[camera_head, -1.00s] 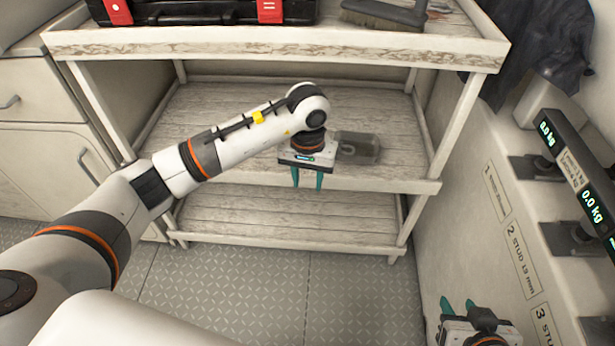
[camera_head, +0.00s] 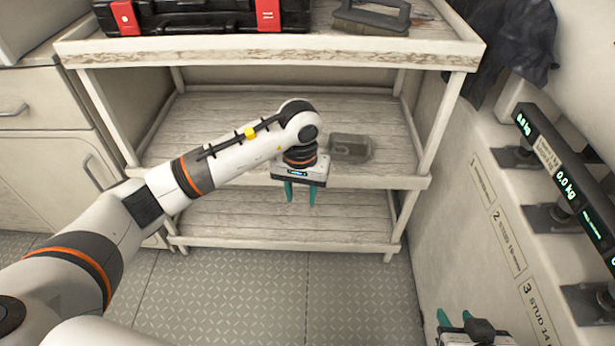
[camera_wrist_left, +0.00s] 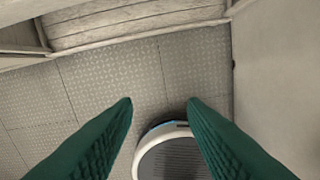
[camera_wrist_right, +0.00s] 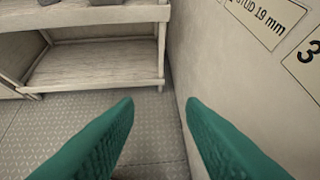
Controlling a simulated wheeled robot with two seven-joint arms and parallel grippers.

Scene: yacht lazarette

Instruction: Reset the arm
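My left gripper (camera_head: 300,192) hangs in front of the wooden shelf unit, at about the height of its middle shelf. Its two green fingers point down and stand apart with nothing between them. In the left wrist view the fingers (camera_wrist_left: 160,105) are spread above the floor, with my round base below. My right gripper (camera_head: 456,318) is low at the bottom right of the head view, partly cut off by the frame edge. In the right wrist view its fingers (camera_wrist_right: 160,105) are spread and empty, beside the labelled wall.
The shelf unit (camera_head: 270,52) carries a black case (camera_head: 200,14) and a brush (camera_head: 371,16) on top. A grey box-like object (camera_head: 351,147) is on the middle shelf, close to my left gripper. A wall with labels and scale displays (camera_head: 566,187) bounds the right. Floor (camera_head: 260,290) is clear.

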